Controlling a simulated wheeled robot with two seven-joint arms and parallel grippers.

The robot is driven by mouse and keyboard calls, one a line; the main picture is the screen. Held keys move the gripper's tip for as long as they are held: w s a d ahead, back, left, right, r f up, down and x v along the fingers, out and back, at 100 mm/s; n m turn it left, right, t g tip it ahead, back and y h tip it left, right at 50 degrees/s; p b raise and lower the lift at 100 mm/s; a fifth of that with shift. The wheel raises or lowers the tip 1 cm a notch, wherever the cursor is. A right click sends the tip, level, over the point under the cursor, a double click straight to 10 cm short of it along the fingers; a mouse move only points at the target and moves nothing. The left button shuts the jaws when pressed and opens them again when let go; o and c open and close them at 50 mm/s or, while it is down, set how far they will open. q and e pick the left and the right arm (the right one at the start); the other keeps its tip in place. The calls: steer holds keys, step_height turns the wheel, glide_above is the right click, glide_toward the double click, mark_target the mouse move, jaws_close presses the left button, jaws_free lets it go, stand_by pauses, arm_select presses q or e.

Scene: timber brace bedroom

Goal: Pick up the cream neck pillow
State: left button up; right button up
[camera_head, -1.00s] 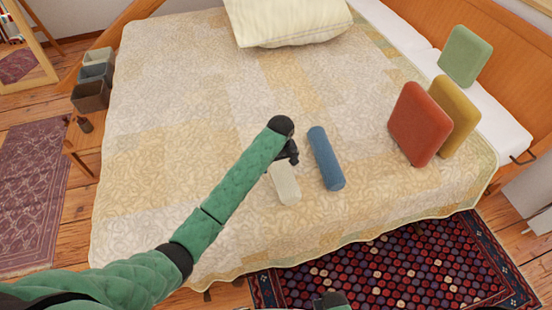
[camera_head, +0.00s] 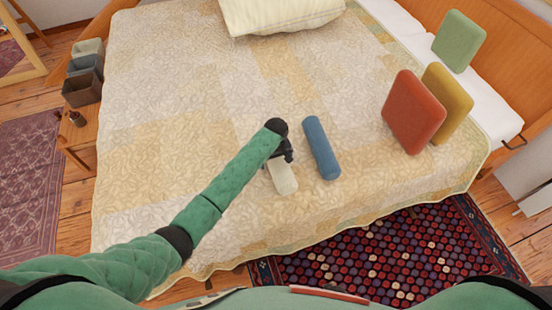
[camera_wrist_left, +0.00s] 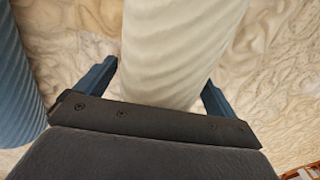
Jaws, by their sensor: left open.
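The cream neck pillow (camera_head: 283,177) is a small cream roll lying on the bed, partly hidden by my left gripper in the head view. My left gripper (camera_head: 286,158) is over its far end. In the left wrist view the cream pillow (camera_wrist_left: 178,50) runs between the two open fingers of my left gripper (camera_wrist_left: 158,85), one finger on each side. I cannot tell whether the fingers touch it. My right gripper is not in view.
A blue roll (camera_head: 321,147) lies close to the right of the cream one. Red (camera_head: 413,111), yellow (camera_head: 448,103) and green (camera_head: 459,41) cushions stand by the headboard side. A large cream pillow (camera_head: 282,12) lies at the back. The bedspread (camera_head: 170,110) is clear at left.

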arm_select(q)
steer(key=shift+f, duration=0.25)
steer(key=c, duration=1.2)
steer(key=shift+c, duration=0.2)
steer(key=shift+r, duration=0.15)
